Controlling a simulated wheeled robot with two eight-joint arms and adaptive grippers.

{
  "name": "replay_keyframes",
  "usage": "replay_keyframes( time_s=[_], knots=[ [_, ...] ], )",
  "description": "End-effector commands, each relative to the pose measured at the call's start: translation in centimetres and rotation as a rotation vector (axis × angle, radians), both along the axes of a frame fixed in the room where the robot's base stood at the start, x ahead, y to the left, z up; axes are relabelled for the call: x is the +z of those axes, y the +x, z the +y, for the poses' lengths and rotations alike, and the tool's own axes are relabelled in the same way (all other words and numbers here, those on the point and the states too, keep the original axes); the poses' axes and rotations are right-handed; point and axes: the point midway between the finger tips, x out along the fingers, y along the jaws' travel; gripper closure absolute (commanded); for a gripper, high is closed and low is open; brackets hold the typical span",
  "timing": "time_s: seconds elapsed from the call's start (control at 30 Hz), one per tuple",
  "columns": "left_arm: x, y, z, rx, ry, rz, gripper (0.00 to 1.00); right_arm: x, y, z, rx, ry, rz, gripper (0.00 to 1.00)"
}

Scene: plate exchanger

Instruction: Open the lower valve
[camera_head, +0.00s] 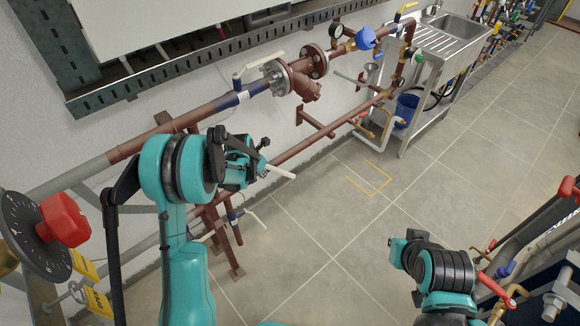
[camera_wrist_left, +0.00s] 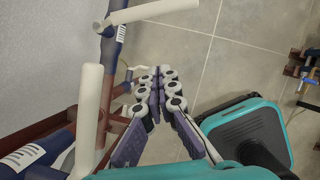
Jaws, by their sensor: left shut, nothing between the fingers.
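My left gripper (camera_head: 263,157) is beside the lower brown pipe run in the head view. In the left wrist view its two jointed fingers (camera_wrist_left: 157,78) are shut with nothing between them. A white lever (camera_head: 281,172) sticks out right beside the gripper. A second white lever (camera_head: 256,218) is lower, at a blue pipe piece (camera_head: 232,214). The wrist view shows a near white lever (camera_wrist_left: 89,112) left of the fingers, and another white lever (camera_wrist_left: 152,12) on a labelled blue pipe (camera_wrist_left: 112,45). The gripper's arm hides part of the pipes. My right gripper (camera_head: 402,252) shows only partly at the lower right.
An upper pipe carries a pale valve lever (camera_head: 240,80) and flanges (camera_head: 313,62). A red knob on a dial (camera_head: 64,219) is at the left. A sink (camera_head: 445,30) and blue bucket (camera_head: 407,109) stand behind. The tiled floor (camera_head: 330,235) between the arms is clear.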

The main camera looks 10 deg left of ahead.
Motion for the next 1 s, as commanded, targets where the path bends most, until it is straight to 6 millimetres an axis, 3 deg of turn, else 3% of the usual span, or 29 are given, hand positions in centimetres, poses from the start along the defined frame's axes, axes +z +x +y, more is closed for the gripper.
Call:
replay_keyframes(
  time_s=[0.27, 0.67, 0.8, 1.0],
  knots=[
    [-2.2, 0.7, -0.2, -0.002, 0.001, 0.001, 1.00, -1.0, 0.0, 0.0, 0.000, 0.000, 0.000, 1.00],
    [-10.0, 3.7, -1.1, -0.002, 0.001, 0.001, 1.00, -4.2, 0.0, 0.0, 0.000, 0.000, 0.000, 1.00],
    [-9.6, 5.9, -1.6, -0.003, 0.001, 0.001, 1.00, -4.9, 0.0, 0.0, 0.000, 0.000, 0.000, 1.00],
    [-9.4, 7.3, -2.0, -0.001, 0.002, 0.001, 1.00, -5.3, 0.0, 0.0, 0.000, 0.000, 0.000, 1.00]
  ],
)
